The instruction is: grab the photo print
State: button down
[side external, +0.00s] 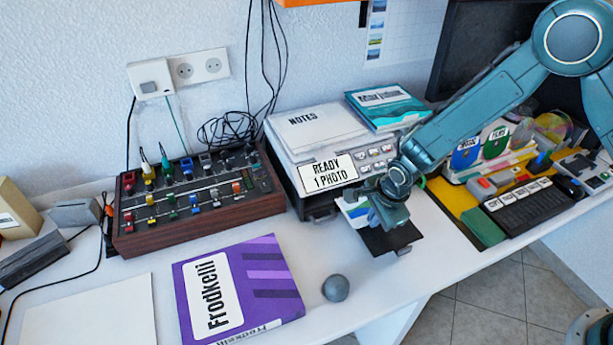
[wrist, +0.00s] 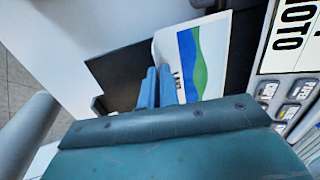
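The photo print (wrist: 217,58), a white sheet with a blue and green picture, shows in the wrist view above the black output tray (wrist: 120,70) of the printer. In the side view the print (side external: 354,212) is partly hidden behind my gripper (side external: 385,222), and the tray (side external: 392,238) juts out over the white desk. In the wrist view the two blue fingers of my gripper (wrist: 157,72) are close together, with the print's left edge running between their tips. They look shut on that edge. The fingers and wrist hide the print's lower part.
The grey printer (side external: 297,155) carries a notes pad (side external: 310,125) and a teal book (side external: 388,107). A wooden mixer (side external: 200,200) is left; a yellow organiser (side external: 455,212) with a black keypad is right. The desk edge is close.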

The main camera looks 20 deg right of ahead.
jog(key=shift+r, duration=0.1)
notch_tip(320, 180, up, 28)
dwell(0.6)
jog(key=shift+a, duration=0.1)
dwell(0.5)
